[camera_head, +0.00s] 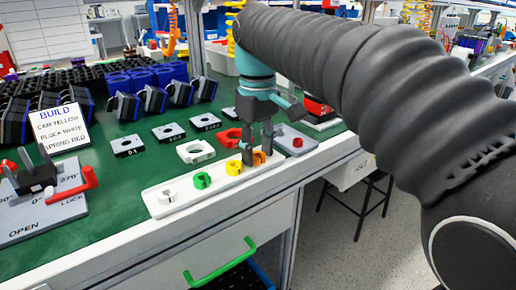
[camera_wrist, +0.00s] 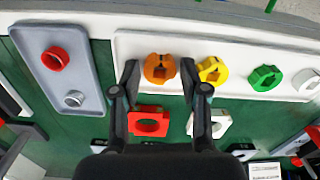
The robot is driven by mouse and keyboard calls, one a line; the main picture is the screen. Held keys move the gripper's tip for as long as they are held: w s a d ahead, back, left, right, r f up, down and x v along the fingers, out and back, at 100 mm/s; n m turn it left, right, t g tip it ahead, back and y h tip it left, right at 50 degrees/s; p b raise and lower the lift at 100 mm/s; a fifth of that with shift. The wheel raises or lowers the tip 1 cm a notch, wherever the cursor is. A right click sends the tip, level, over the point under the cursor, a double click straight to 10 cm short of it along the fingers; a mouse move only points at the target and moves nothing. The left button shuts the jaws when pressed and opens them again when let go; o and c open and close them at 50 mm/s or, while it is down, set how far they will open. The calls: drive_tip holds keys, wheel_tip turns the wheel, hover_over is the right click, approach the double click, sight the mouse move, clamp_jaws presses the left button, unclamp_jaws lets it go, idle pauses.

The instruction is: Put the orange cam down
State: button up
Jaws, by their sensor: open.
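The orange cam (camera_head: 259,158) sits at the right end of a white strip (camera_head: 226,187) on the green bench. My gripper (camera_head: 257,149) is low over that end, pointing down. In the wrist view the orange cam (camera_wrist: 160,68) rests on the strip between my open fingertips (camera_wrist: 160,76), with a gap visible on each side. The yellow cam (camera_wrist: 212,69) is close beside the right finger. The green cam (camera_wrist: 265,77) and white cam (camera_wrist: 305,81) lie farther along the strip.
A red block (camera_wrist: 150,122) and white block (camera_wrist: 210,123) lie behind the strip. A grey tray (camera_wrist: 93,88) with a red ring and a silver ring is beside it. A switch base (camera_head: 45,208) with a red lever and a BUILD card (camera_head: 61,126) stand at left.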

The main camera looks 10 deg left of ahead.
wheel_tip(320, 180, up, 12)
drive_tip(key=p, duration=0.3)
drive_tip(key=shift+d+r, duration=0.1)
drive_tip(key=s+d+f+m+t, duration=0.1)
drive_tip(key=s+d+f+m, duration=0.25)
drive_tip(key=d, duration=0.55)
drive_tip(key=s+d+f+m+t, duration=0.2)
drive_tip(key=d+f+m, duration=0.15)
drive_tip(key=d, duration=0.45)
drive_tip(key=s+d+f+m+t, duration=0.1)
drive_tip(key=s+d+f+m, duration=0.1)
drive_tip(key=s+d+f, duration=0.3)
drive_tip(key=s+d+f+m+t, duration=0.1)
drive_tip(key=s+d+f, duration=0.3)
drive_tip(key=f, duration=0.6)
drive_tip(key=shift+s+d+m+t, duration=0.3)
drive_tip(key=shift+s+d+m, duration=0.05)
drive_tip(key=shift+d+m, duration=0.35)
drive_tip(key=shift+f, duration=0.1)
